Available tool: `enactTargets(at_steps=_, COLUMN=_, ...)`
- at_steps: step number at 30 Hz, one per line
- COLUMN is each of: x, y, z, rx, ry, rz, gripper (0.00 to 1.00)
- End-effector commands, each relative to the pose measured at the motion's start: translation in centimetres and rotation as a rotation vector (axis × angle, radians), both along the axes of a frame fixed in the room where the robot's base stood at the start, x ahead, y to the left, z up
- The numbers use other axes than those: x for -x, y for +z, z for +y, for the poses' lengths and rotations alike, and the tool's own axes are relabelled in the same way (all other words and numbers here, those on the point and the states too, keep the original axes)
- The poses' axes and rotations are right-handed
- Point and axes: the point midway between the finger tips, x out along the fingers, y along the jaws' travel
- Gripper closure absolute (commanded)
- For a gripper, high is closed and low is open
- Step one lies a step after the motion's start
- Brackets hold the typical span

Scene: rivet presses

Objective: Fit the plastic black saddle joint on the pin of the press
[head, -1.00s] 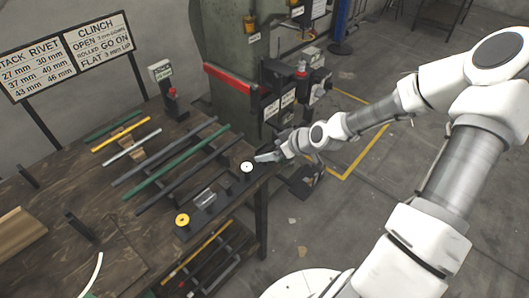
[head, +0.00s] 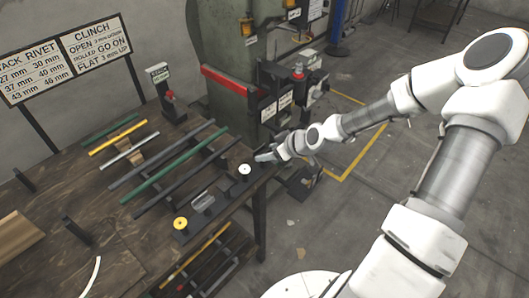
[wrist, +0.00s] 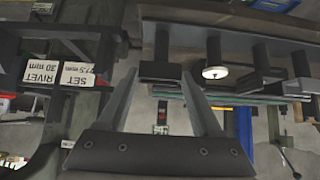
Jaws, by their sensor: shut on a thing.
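My gripper (head: 264,157) is low over the front right corner of the workbench, close to the white disc. In the wrist view its two fingers (wrist: 160,72) close in on a dark block, the black saddle joint (wrist: 161,73), which sits between the tips. In the head view the joint is too small and dark to make out. The press (head: 235,50) is a green column with a red bar, behind my gripper. Its dark front carries labels, which show upside down at the left of the wrist view (wrist: 74,74). I cannot make out the pin.
The white disc (head: 244,169), a clear grey piece (head: 203,201) and a yellow disc (head: 181,223) stand in a row along the bench edge. Coloured bars lie on racks on the bench (head: 100,215). Floor at the right is open.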

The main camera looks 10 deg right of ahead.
Motion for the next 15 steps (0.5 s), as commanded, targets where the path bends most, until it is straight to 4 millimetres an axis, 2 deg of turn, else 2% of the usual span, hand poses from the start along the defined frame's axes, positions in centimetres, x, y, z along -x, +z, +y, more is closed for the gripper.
enactTargets(at_steps=7, x=-0.1, y=1.3, z=-0.1, rx=0.002, ry=-0.001, rz=-0.002, gripper=0.87)
enactTargets(at_steps=11, x=-0.1, y=3.5, z=-0.1, rx=0.002, ry=-0.002, rz=-0.004, gripper=0.87)
enactTargets(at_steps=12, x=-0.1, y=4.6, z=-0.1, rx=0.002, ry=-0.001, rz=-0.004, gripper=0.87)
enactTargets(at_steps=15, x=0.3, y=5.2, z=-1.8, rx=-0.002, ry=-0.008, rz=0.000, gripper=0.87)
